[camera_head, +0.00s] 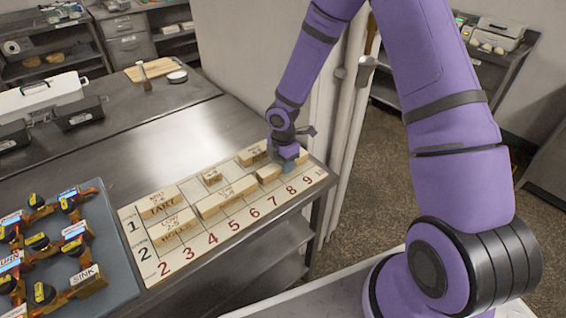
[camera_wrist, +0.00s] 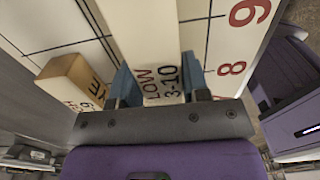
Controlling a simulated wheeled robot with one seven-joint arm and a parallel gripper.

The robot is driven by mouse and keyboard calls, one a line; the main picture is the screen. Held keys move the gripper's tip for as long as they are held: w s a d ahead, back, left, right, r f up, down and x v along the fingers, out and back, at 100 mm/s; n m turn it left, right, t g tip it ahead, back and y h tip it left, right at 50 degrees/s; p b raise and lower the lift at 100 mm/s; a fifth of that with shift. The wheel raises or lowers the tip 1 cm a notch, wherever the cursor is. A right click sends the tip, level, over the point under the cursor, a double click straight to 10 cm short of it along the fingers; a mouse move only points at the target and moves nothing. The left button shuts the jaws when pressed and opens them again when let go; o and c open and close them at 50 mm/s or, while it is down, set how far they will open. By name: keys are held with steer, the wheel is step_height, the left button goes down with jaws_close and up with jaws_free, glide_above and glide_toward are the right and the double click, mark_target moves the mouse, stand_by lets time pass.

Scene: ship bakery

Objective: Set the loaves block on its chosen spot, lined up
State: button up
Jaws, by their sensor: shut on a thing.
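My gripper (camera_head: 288,163) is over the right part of the numbered board, near columns 7 and 8. In the wrist view my gripper (camera_wrist: 158,88) is shut on a long pale block, which I take for the loaves block (camera_wrist: 150,35). Its near part reads "LOW 3-10"; any product name is not readable. The block lies roughly along the board's lines and runs out of the top of the view. Whether the held block touches the board, I cannot tell.
Blocks marked TART (camera_head: 158,204) and ROLLS (camera_head: 174,230) sit at the board's left end. A long block (camera_head: 227,198) lies mid-board. A small wooden block (camera_wrist: 76,82) stands left of the held block. A blue panel (camera_head: 115,262) with labelled valves is at left.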

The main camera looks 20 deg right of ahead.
steer(key=o, duration=1)
steer(key=shift+f, duration=0.1)
steer(key=s+d+r+m+t+h, duration=0.1)
steer(key=s+d+r+m, duration=0.15)
steer(key=r, duration=0.95)
steer(key=s+d+r+m+h, duration=0.1)
steer(key=s+r+m, duration=0.2)
steer(key=r, duration=0.9)
steer(key=s+d+r+m+t+y, duration=0.1)
steer(key=s+r+m+t, duration=0.1)
steer(key=s+r+m, duration=0.6)
steer(key=s+d+r+m+t+y, duration=0.1)
steer(key=s+r+m, duration=0.7)
steer(key=s, duration=0.8)
steer(key=shift+d+r+t, duration=0.5)
steer(key=shift+d+t, duration=0.2)
steer(key=shift+w, duration=0.1)
